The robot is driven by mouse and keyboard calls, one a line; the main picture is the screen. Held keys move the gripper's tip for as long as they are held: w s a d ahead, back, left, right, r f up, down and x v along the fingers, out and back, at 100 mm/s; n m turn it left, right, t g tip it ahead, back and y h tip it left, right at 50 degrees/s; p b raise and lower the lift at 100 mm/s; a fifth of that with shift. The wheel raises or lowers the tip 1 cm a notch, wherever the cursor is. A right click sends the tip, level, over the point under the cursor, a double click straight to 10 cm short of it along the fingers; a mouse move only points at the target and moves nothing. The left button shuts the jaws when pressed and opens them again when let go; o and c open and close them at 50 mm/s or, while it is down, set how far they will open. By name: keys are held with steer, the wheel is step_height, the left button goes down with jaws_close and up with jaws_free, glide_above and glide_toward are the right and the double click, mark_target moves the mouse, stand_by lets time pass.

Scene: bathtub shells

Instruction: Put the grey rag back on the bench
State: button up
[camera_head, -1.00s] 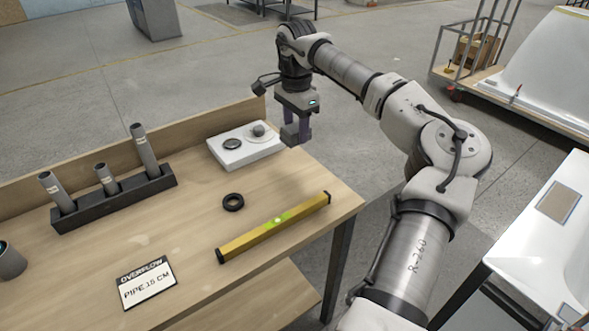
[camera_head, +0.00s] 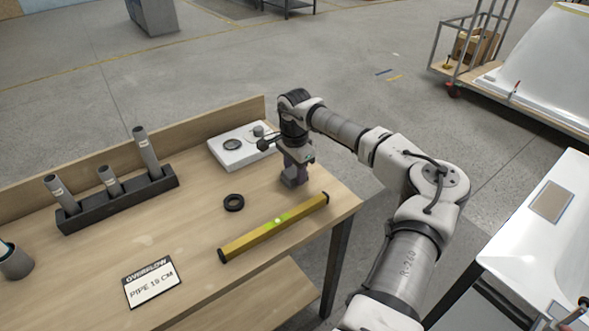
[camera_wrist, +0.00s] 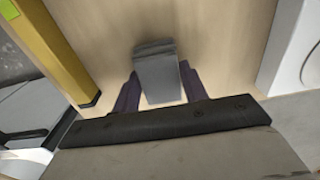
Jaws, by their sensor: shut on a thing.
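My gripper (camera_head: 293,178) points down at the right end of the wooden bench (camera_head: 180,235), between the white box and the yellow level. It is shut on the grey rag (camera_wrist: 156,72), a folded grey piece between the two dark fingers in the wrist view. In the head view the rag (camera_head: 289,182) shows as a small grey block at the fingertips, low over the bench top. I cannot tell whether it touches the wood.
A yellow level (camera_head: 245,238) lies in front of my gripper. A black ring (camera_head: 233,202) lies to the left. A white box (camera_head: 240,148) stands behind. A black rack (camera_head: 118,203) holds grey pipes. A sign (camera_head: 152,283) lies at the front. Bare wood lies around the gripper.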

mark_target(294, 171)
steer(key=o, duration=0.9)
step_height(294, 171, up, 12)
steer(key=b, duration=0.3)
steer(key=shift+a, duration=0.1)
